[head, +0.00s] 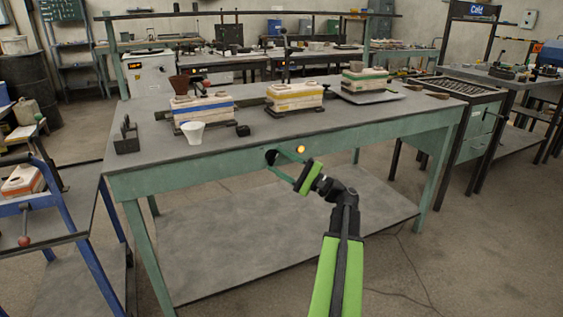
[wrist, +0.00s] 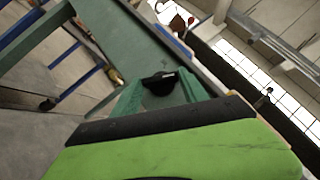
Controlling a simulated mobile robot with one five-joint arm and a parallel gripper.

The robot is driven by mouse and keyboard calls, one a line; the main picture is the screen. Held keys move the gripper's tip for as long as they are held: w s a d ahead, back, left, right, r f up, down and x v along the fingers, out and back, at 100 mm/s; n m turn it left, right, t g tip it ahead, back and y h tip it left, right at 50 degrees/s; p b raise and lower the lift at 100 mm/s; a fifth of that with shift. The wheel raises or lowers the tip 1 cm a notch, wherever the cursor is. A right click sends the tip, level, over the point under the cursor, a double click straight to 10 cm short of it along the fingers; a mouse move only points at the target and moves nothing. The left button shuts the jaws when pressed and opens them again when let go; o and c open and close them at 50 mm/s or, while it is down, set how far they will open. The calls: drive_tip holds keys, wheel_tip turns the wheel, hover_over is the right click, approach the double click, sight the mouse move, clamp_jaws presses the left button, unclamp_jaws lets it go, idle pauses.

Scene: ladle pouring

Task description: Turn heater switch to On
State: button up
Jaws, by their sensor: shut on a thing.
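The heater switch looks like a round black knob (head: 271,157) on the green front rail of the workbench (head: 190,178). In the wrist view the black knob (wrist: 158,82) sits between my two green fingers, against the green rail. My gripper (head: 276,159) reaches the rail from the front right and is shut on the knob. The fingers partly cover the knob, and no On or Off marking can be read. A small orange light (head: 301,149) glows on the rail just right of the knob.
On the bench stand several moulds: one with a blue stripe (head: 202,107), one yellow (head: 295,92), one green (head: 365,80). A white cup (head: 193,133) stands near the front edge. A blue-framed cart (head: 45,200) is at left. The floor in front is clear.

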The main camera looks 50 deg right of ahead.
drive_tip(key=c, duration=0.4)
drive_tip(key=shift+f+m+t+b, duration=0.3)
drive_tip(key=shift+f+m+b, duration=0.2)
drive_tip(key=shift+b, duration=0.5)
drive_tip(key=shift+c, duration=0.2)
drive_tip(key=shift+a+m+t+h+b, duration=0.2)
drive_tip(key=shift+m+t+h+b, duration=0.55)
drive_tip(key=shift+m+b, duration=0.4)
drive_tip(key=shift+d+r+m+t, duration=0.1)
drive_tip(key=shift+r+m+t, duration=0.25)
drive_tip(key=shift+m, duration=0.2)
drive_tip(key=o, duration=1.4)
